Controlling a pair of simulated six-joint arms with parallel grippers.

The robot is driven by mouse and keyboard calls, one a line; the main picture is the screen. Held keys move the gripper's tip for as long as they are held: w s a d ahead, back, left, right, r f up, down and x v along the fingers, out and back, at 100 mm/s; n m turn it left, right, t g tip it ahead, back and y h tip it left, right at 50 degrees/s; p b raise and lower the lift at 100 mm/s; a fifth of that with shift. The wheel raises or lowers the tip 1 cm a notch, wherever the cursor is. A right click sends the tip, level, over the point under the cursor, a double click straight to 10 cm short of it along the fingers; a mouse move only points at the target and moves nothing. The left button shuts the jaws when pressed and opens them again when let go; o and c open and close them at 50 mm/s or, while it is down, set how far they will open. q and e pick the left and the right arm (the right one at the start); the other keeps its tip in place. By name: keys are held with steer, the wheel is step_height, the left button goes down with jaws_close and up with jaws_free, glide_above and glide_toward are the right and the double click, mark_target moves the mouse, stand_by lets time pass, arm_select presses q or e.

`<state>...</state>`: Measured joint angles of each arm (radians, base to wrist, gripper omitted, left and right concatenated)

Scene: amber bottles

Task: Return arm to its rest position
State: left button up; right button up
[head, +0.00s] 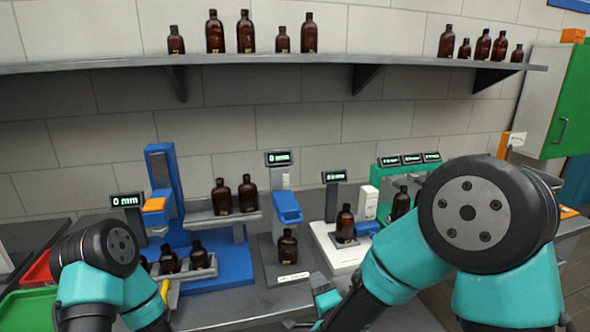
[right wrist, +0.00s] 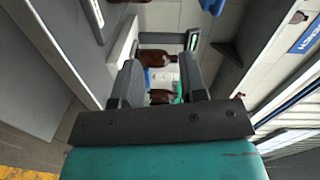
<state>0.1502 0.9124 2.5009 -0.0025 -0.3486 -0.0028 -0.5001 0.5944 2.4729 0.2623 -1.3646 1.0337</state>
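My right arm (head: 480,215) comes in from the right of the head view, bent, with its large black joint in front of the bench. My right gripper (head: 326,296) is low at the bench's front edge, partly hidden by the arm. In the right wrist view the gripper's two grey fingers (right wrist: 162,72) stand apart with no bottle gripped; brown bottles (right wrist: 155,58) show beyond them. My left arm (head: 98,262) is folded at the lower left, and its gripper cannot be made out.
Measuring stations hold amber bottles: a blue one (head: 162,190), a white one (head: 352,258) and a green one (head: 460,145). A bottle (head: 287,246) stands on the middle station. A shelf (head: 300,60) with several bottles runs above. Red (head: 38,270) and green (head: 25,312) trays sit left.

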steer(key=s+d+f+n+g+h, duration=0.15)
steer(key=d+f+g, duration=0.25)
steer(key=f, duration=0.5)
steer(key=s+d+f+n+g, duration=0.3)
steer(key=d+f, duration=0.1)
steer(key=f, duration=0.4)
steer(key=s+d+f+n+g, duration=0.3)
steer(key=d+f+g, duration=0.1)
steer(key=f, duration=0.5)
steer(key=s+d+f+n+g, duration=0.3)
steer(key=s+d+f+g, duration=0.1)
steer(key=s+f, duration=0.4)
steer(key=shift+s+d+g+y, duration=0.2)
steer(key=shift+s+g+y, duration=0.25)
steer(key=shift+s, duration=0.5)
